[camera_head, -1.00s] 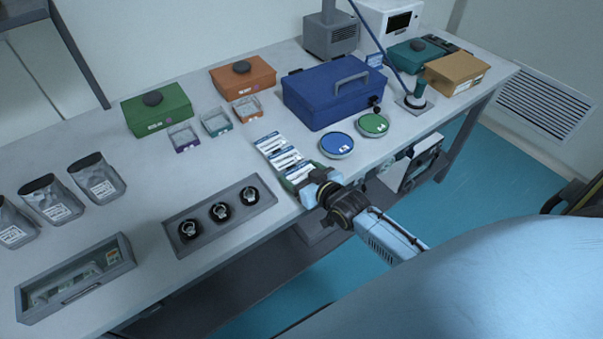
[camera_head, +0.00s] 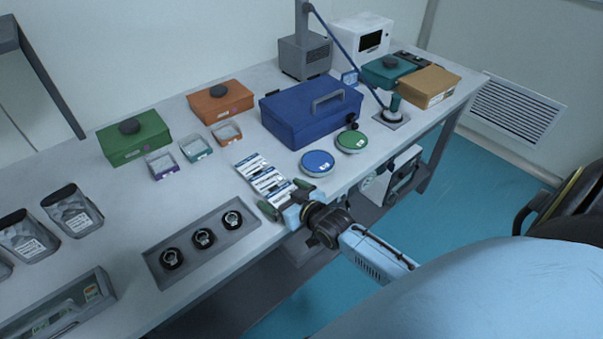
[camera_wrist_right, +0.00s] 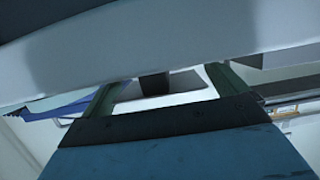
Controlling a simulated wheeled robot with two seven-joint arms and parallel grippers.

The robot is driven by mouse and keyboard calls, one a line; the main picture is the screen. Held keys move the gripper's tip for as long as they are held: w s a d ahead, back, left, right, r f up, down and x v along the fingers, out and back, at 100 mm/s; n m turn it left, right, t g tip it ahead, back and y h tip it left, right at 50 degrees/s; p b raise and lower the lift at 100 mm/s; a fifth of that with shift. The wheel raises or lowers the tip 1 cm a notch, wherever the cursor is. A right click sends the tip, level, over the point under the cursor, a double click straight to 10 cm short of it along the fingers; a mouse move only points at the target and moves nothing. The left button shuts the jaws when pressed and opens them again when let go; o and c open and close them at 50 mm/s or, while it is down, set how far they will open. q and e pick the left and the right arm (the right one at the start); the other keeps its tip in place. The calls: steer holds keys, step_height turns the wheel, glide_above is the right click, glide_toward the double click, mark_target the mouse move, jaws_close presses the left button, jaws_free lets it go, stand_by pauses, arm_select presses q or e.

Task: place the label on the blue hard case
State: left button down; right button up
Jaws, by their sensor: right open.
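The blue hard case (camera_head: 300,118) stands closed on the table, its grey handle on the lid. Several white labels with blue print (camera_head: 265,178) lie in a row left of the round blue tin, near the front edge. My right gripper (camera_head: 287,198) is at the table's front edge, at the near end of the label row. In the right wrist view the open fingers (camera_wrist_right: 163,90) show against a pale surface; no label can be made out there. My left gripper is not in view.
A grey tray (camera_head: 190,258) with black round parts lies left of my gripper. Green (camera_head: 150,143) and orange (camera_head: 228,104) boxes and small bins stand behind.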

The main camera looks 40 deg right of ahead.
steer(key=p+v, duration=0.1)
steer(key=v, duration=1.2)
steer(key=shift+s, duration=0.2)
